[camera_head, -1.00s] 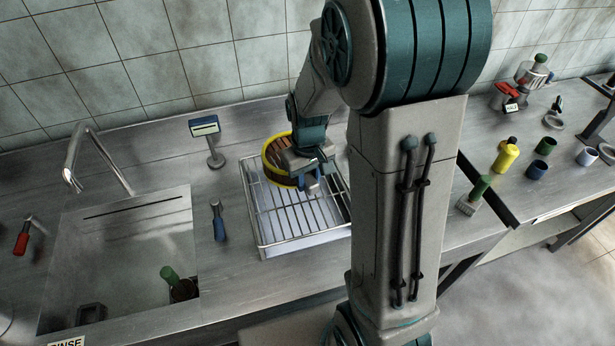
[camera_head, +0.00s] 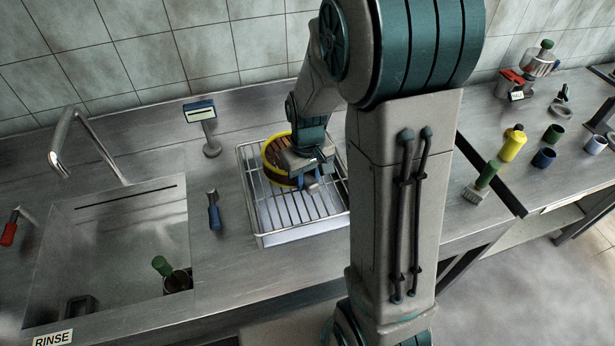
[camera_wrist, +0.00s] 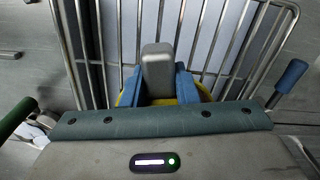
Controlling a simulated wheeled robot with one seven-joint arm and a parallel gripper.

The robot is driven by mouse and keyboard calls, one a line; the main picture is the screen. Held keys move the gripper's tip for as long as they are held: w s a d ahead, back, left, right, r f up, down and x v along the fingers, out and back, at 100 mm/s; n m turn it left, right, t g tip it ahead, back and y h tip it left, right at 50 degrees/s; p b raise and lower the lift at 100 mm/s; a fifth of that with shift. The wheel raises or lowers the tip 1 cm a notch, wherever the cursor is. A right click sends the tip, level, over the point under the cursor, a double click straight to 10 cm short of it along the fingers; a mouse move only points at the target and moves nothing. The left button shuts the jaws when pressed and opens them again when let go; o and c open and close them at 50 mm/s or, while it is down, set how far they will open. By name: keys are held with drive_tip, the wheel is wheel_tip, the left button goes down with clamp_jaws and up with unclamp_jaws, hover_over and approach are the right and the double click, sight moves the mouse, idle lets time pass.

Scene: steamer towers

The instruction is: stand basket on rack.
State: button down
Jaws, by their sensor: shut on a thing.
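The basket (camera_head: 271,165) is round and brown with a yellow rim, and it is tilted on its side. It is over the back left part of the wire rack (camera_head: 262,222); I cannot tell whether it touches the wires. My gripper (camera_head: 310,180) is shut on the basket from its right side and hides part of it. In the wrist view the blue fingers of my gripper (camera_wrist: 160,85) show above the rack's wires (camera_wrist: 215,45). Only slivers of the basket's yellow rim (camera_wrist: 122,98) show beside the fingers there.
A sink (camera_head: 110,240) with a tap (camera_head: 75,135) is at left, holding a green-handled brush (camera_head: 162,266). A display stand (camera_head: 205,130) stands behind the rack's left side. A blue-handled tool (camera_head: 214,212) lies left of the rack. Cups and a yellow bottle (camera_head: 512,146) stand at right.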

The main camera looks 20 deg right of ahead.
drive_tip(key=shift+f+b, duration=0.4)
drive_tip(key=shift+f, duration=0.1)
drive_tip(key=c, duration=1.1)
unclamp_jaws()
drive_tip(key=shift+o, duration=0.2)
wheel_tip(320, 180, up, 14)
drive_tip(key=shift+b, duration=0.4)
drive_tip(key=shift+f, duration=0.1)
